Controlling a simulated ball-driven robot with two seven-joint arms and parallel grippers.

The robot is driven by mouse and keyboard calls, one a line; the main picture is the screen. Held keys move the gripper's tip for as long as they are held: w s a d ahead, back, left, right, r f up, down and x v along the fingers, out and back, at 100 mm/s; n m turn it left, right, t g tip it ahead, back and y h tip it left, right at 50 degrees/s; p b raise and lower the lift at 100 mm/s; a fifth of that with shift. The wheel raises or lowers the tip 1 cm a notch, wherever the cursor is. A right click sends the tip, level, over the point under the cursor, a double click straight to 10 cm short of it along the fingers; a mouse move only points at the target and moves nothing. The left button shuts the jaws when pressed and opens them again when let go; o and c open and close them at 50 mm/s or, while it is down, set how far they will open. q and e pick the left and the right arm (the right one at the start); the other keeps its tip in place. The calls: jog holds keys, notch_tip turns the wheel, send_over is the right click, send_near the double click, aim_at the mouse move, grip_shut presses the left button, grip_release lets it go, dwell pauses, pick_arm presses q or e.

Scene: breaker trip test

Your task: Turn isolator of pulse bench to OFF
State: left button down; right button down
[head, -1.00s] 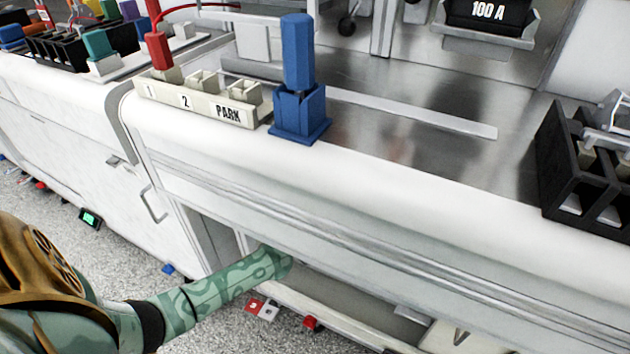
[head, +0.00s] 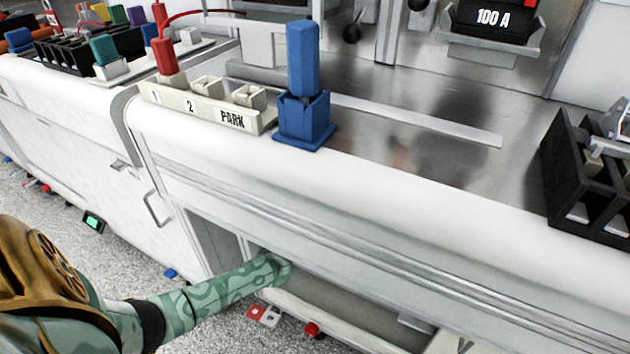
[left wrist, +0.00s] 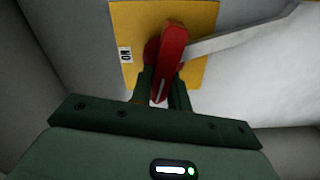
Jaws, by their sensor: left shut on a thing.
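The isolator's red handle (left wrist: 172,58) stands in front of a yellow plate (left wrist: 199,20) in the left wrist view. The handle points nearly along the picture's vertical, leaning slightly right at its top. An ON label (left wrist: 125,55) shows on the plate's left side; no OFF label is visible. My left gripper (left wrist: 163,92) is shut on the red handle, with a dark finger on each side. In the head view my left arm reaches under the bench front (head: 380,240), which hides the gripper and the isolator. My right gripper is not in view.
A blue plug in a blue holder (head: 304,118) and a PARK socket strip (head: 205,107) stand at the bench's front edge. A black rack (head: 585,180) is at the right. Small items lie on the floor.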

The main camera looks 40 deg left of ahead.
pick_arm(q)
jog(key=shift+f+n, duration=0.3)
jog(key=shift+n, duration=0.9)
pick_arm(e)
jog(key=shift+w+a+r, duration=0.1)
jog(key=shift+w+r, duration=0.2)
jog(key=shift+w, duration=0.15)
pick_arm(q)
jog(key=shift+f, duration=0.1)
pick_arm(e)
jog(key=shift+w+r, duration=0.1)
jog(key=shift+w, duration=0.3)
pick_arm(q)
jog(key=c, duration=1.3)
grip_release()
jog(key=shift+c, duration=0.2)
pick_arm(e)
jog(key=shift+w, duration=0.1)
